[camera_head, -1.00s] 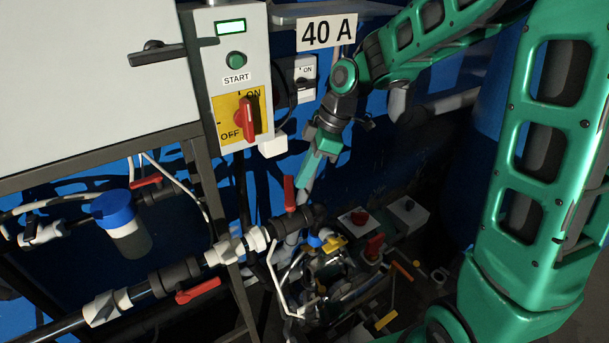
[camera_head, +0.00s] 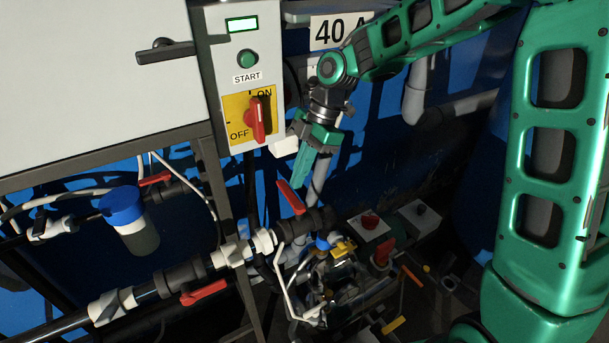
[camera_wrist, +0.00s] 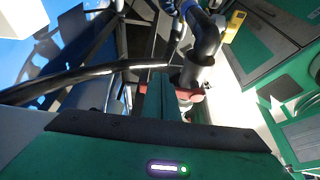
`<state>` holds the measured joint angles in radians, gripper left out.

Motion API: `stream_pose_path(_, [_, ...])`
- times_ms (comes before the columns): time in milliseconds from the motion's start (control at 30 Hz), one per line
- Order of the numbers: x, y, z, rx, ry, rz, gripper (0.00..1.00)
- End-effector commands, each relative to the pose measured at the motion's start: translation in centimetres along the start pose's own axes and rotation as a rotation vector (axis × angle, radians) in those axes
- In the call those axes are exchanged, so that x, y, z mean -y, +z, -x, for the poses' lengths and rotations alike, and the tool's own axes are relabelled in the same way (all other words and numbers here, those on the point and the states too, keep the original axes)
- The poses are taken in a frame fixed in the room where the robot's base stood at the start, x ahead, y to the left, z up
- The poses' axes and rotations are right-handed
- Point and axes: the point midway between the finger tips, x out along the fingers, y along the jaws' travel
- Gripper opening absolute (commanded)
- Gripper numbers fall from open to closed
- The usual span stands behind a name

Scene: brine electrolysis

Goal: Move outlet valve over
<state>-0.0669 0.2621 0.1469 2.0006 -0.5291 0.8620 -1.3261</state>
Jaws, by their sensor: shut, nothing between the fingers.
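A valve with a red lever (camera_head: 291,197) and a black body (camera_head: 322,218) sits on the pipe in the lower middle of the head view; I take it as the outlet valve. Its lever slants up and to the left. My gripper (camera_head: 303,184) is shut and empty, pointing down, with its green fingertips close beside the lever's upper part. In the wrist view the shut fingers (camera_wrist: 160,98) stand in front of a red part (camera_wrist: 190,95), likely the lever, beside a black pipe fitting (camera_wrist: 198,70). The fingers partly hide it, and I cannot tell whether they touch it.
A control box with a red ON/OFF switch (camera_head: 258,119) stands close left of my gripper. Other red-handled valves (camera_head: 204,292) (camera_head: 155,179) and a blue-capped filter (camera_head: 122,206) lie left. Crowded fittings (camera_head: 335,270) and bent white tubing fill the space below.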

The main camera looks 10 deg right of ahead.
Motion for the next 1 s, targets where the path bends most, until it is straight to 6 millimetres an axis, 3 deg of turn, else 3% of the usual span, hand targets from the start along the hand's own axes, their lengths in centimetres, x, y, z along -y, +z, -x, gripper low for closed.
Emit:
stream_pose_path(667, [-0.13,-0.41,-0.12,-0.001,-0.015,0.04,0.0])
stream_pose_path(1000, [0.74,0.25,0.12,0.0,-0.014,0.037,0.0])
